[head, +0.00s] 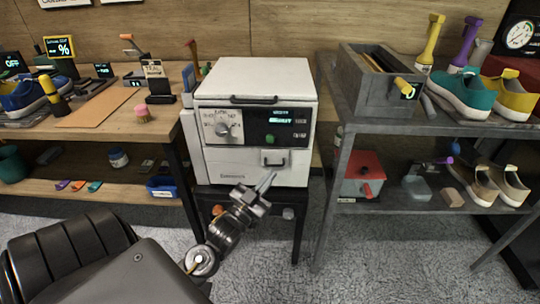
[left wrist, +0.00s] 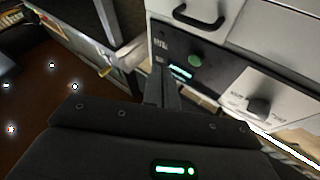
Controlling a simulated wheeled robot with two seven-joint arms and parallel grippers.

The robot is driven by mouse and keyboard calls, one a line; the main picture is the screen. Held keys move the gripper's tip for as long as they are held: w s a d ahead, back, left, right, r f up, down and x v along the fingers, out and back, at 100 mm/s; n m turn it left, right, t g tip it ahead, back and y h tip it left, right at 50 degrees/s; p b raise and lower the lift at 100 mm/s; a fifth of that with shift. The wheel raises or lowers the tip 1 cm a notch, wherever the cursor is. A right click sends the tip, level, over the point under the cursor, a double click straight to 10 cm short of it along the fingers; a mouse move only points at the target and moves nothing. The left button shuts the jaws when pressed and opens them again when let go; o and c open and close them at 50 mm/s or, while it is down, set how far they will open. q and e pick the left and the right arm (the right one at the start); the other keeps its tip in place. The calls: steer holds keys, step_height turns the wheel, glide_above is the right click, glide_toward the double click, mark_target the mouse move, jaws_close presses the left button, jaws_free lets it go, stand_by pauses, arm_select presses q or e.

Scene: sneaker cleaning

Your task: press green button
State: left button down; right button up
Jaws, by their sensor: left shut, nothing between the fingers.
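The green button (head: 270,139) is a small round knob on the black panel of a white box-shaped machine (head: 255,86). It sits below the lit green display text. In the left wrist view the green button (left wrist: 196,60) shows on the dark panel, to the right of and a little above the fingertips. My left gripper (head: 267,181) is shut and empty, in front of the machine's lower front and below the button in the head view. In the left wrist view its fingers (left wrist: 160,78) are together, pointing toward the panel, apart from the button. My right gripper is not in view.
The machine has a dial (head: 222,129), a top handle (head: 254,99) and a small lower handle (head: 274,160). A grey shelf (head: 400,128) with shoes stands on the right. A wooden bench (head: 90,127) with tools stands on the left.

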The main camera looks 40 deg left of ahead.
mark_target(270, 139)
arm_select(q)
steer(key=shift+m+t, duration=0.3)
steer(key=shift+t, duration=0.6)
steer(key=r, duration=0.1)
steer(key=s+r, duration=0.1)
steer(key=r, duration=0.3)
steer(key=shift+s+d+b, duration=0.25)
steer(key=shift+s+b, duration=0.15)
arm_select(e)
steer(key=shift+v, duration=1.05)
arm_select(q)
steer(key=shift+f, duration=0.1)
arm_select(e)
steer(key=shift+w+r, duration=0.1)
